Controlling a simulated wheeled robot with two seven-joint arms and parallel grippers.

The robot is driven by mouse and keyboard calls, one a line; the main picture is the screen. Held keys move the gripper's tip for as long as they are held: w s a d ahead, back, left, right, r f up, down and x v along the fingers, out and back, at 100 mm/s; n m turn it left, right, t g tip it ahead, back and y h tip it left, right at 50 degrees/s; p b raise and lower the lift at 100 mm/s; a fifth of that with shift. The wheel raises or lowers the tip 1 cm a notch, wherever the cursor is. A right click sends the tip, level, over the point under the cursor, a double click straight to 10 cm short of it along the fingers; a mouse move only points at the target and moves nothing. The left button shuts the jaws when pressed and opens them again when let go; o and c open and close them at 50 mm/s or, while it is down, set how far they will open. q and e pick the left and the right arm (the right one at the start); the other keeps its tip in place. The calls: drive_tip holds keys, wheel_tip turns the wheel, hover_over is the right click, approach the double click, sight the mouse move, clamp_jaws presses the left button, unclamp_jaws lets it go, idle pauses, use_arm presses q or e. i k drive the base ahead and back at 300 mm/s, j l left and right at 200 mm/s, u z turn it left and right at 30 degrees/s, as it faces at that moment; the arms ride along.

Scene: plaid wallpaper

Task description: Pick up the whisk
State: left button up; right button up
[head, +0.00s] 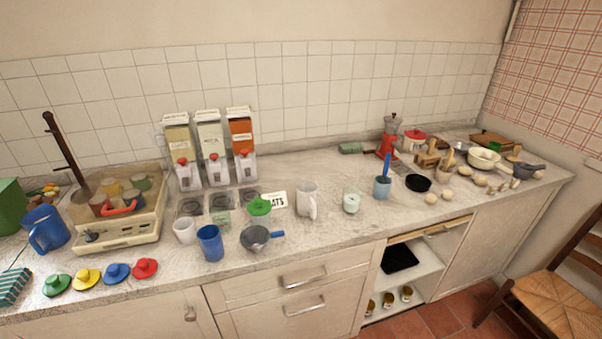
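I cannot make out a whisk for certain in the head view. A blue upright handle (387,163) stands in a small blue-grey cup (382,188) on the worktop, right of the middle; its lower end is hidden inside the cup, so I cannot tell what tool it is. The long pale worktop (330,234) runs along the tiled wall. Neither of my grippers shows in this view.
A clear jug (307,201), a glass (351,201) and a black bowl (418,183) stand near the cup. A grey pan (256,238) lies farther left. Below, an open shelf (412,265) shows. A wooden chair (560,290) stands at the right.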

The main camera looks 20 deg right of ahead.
sight(388, 159)
drive_tip(key=i+l+u, duration=0.1)
drive_tip(key=l+u, duration=1.15)
drive_tip(key=k+l+u, duration=0.15)
drive_tip(key=l+u, duration=0.25)
